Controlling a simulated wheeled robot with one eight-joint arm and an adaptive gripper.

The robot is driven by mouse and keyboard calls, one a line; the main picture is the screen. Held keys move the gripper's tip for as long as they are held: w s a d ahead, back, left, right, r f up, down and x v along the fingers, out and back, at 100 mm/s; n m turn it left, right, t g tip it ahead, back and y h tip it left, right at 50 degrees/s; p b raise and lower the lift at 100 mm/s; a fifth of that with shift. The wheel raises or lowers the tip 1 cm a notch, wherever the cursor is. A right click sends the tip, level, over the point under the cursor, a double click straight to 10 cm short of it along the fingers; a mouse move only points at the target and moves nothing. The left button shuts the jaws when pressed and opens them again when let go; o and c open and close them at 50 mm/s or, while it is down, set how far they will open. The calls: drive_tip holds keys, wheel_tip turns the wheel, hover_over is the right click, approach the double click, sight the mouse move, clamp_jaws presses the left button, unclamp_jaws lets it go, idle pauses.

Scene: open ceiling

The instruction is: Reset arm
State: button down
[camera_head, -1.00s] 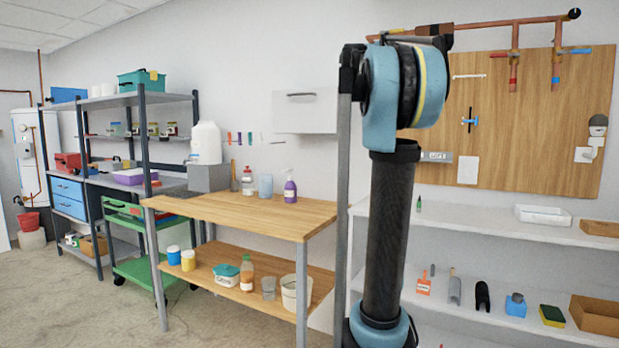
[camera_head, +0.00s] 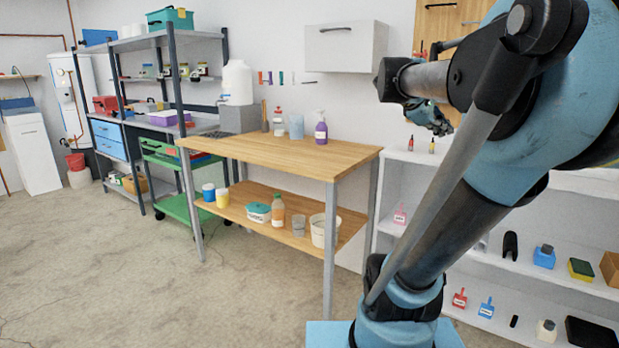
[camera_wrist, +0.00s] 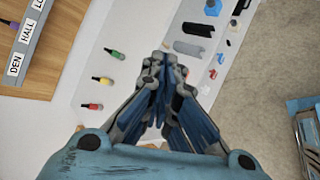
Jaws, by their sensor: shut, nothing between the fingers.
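My gripper (camera_head: 436,122) shows small in the head view, at the end of my blue and black arm, in front of the white shelving on the right. In the wrist view my gripper (camera_wrist: 162,62) has its fingers together with nothing between them. It hangs over white shelf boards that hold small items. My arm is bent and covers much of the right side of the head view.
A wooden workbench (camera_head: 285,151) stands left of my arm, with bottles on it. White shelving (camera_head: 400,186) is behind my arm. Metal shelving (camera_head: 176,85) and a green cart (camera_head: 182,207) stand further left. The floor (camera_head: 130,270) at front left is open.

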drive_tip(key=s+a+f+m+y, duration=0.3)
drive_tip(key=s+a+f, duration=0.2)
drive_tip(key=f, duration=0.5)
drive_tip(key=s+a+f+m+g+y, duration=0.1)
drive_tip(key=s+a+f+m+y, duration=0.2)
drive_tip(key=s+a+f, duration=0.3)
drive_tip(key=s+a+f+m+g+y, duration=0.1)
drive_tip(key=s+a+f+m+y, duration=0.3)
drive_tip(key=a+f, duration=0.5)
wheel_tip(320, 180, down, 7)
drive_tip(key=shift+s+r+m, duration=0.2)
drive_tip(key=shift+s+m, duration=0.5)
drive_tip(key=shift+s, duration=0.55)
drive_tip(key=shift+w+f, duration=0.2)
drive_tip(key=shift+w, duration=0.3)
